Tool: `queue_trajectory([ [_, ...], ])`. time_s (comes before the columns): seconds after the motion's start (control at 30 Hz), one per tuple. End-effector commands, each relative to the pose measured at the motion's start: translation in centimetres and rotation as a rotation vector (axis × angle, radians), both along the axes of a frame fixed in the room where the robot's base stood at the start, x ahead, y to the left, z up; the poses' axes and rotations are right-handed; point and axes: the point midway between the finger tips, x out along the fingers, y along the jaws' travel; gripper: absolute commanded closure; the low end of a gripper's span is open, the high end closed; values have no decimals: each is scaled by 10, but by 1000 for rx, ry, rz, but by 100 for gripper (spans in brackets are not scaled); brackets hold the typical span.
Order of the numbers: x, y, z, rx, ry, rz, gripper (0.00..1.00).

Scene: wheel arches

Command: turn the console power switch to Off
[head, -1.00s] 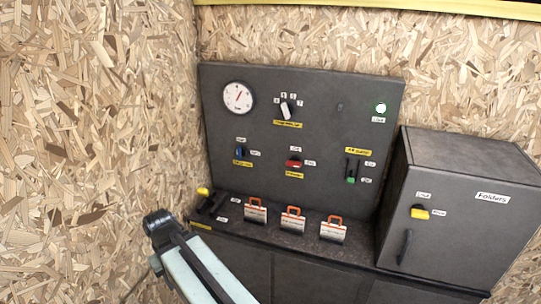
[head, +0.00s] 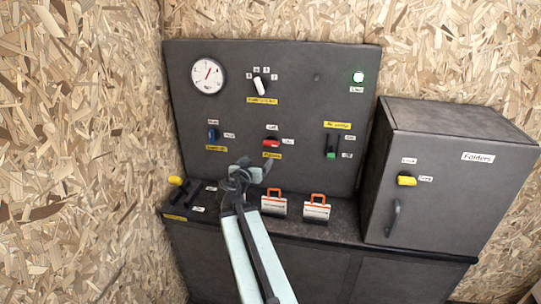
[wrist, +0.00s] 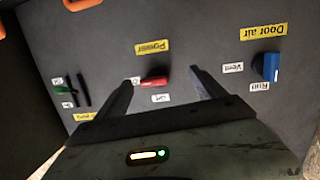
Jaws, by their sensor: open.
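The power switch is a red knob (head: 271,143) in the lower middle of the dark console panel, above a yellow "Power" label. An "Off" label (head: 271,127) is above it and an "On" label (head: 288,141) to its right. The wrist view is upside down; there the red knob (wrist: 154,82) lies sideways, its end towards the On label (wrist: 135,80). My gripper (head: 252,167) is open and empty, just below and left of the knob in the head view. In the wrist view the knob shows between its two fingers (wrist: 162,78); contact is not visible.
A blue Door air knob (head: 213,134) is left of the switch and a green-tipped slider (head: 331,147) right. Orange-handled cases (head: 317,208) stand on the ledge below, near my arm. A yellow-handled lever (head: 176,181) is at left. A Folders cabinet (head: 450,190) stands at right.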

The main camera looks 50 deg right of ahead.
Motion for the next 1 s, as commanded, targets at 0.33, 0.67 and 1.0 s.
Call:
queue_trajectory([
  [0.33, -7, -43, 23, -127, -139, 85, 20],
  [0.67, 15, -76, 23, -127, -138, 82, 20],
  [1.0, 35, -109, 23, -126, -137, 84, 20],
])
